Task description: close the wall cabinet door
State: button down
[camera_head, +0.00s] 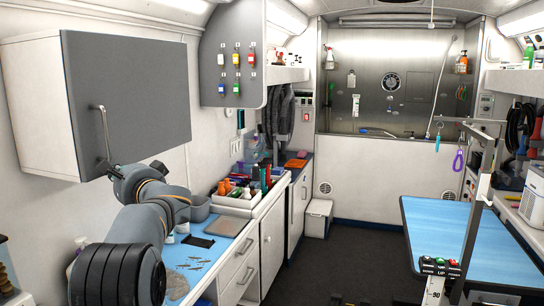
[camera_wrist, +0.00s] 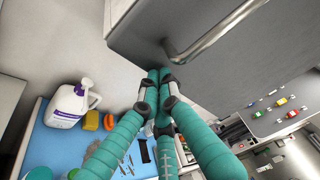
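The white wall cabinet (camera_head: 35,105) hangs at the upper left of the head view. Its grey door (camera_head: 140,90) covers the front and looks flush or nearly so; I cannot tell whether a narrow gap is left along its left edge. A curved metal bar handle (camera_head: 104,130) stands near the door's left edge; it also shows in the wrist view (camera_wrist: 215,35). My gripper (camera_head: 113,172) is at the door's lower left, by the handle's lower end. In the wrist view its teal fingers (camera_wrist: 158,76) are together and empty, close to the door's lower edge; contact is unclear.
Below is a blue-topped counter (camera_head: 195,255) with a black pad and small tools. A white jug (camera_wrist: 70,105) stands on it. A grey panel with coloured clips (camera_head: 237,72) is right of the cabinet. A blue grooming table (camera_head: 460,235) stands at right; the floor between is clear.

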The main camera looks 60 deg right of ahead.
jog(key=shift+w+a+r, duration=0.35)
jog(key=shift+a+r, duration=0.05)
jog(key=shift+r, duration=0.05)
dwell(0.3)
jog(key=s+a+b, duration=0.5)
jog(key=s+a, duration=0.2)
jog(key=s, duration=0.1)
jog(key=shift+s+a+f+b, duration=0.2)
jog(key=shift+a+f+b, duration=0.1)
jog(key=shift+a+f, duration=0.05)
jog(key=shift+d, duration=0.2)
